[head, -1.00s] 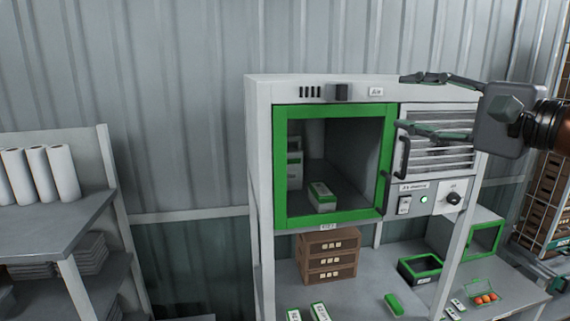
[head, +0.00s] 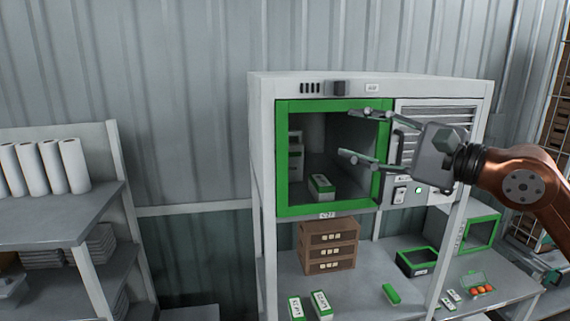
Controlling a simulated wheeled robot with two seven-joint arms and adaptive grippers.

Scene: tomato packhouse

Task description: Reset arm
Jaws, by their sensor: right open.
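My right gripper (head: 362,137) is open and empty. Its arm comes in from the right. Its two fingers point left and overlap the right side of the green door frame of a grey cabinet (head: 262,150) in the picture; I cannot tell how far in front of it they are. Behind the green frame (head: 283,160) a white and green box (head: 321,186) stands inside, with more pale boxes at the left. The gripper body hides part of the cabinet's vent and control panel. My left gripper is not in view.
Below the cabinet, a bench holds a stack of brown crates (head: 328,246), small white and green boxes (head: 320,304), an open green-rimmed bin (head: 417,260) and a tray of tomatoes (head: 480,288). A shelf (head: 60,222) with white rolls (head: 74,165) stands at the left.

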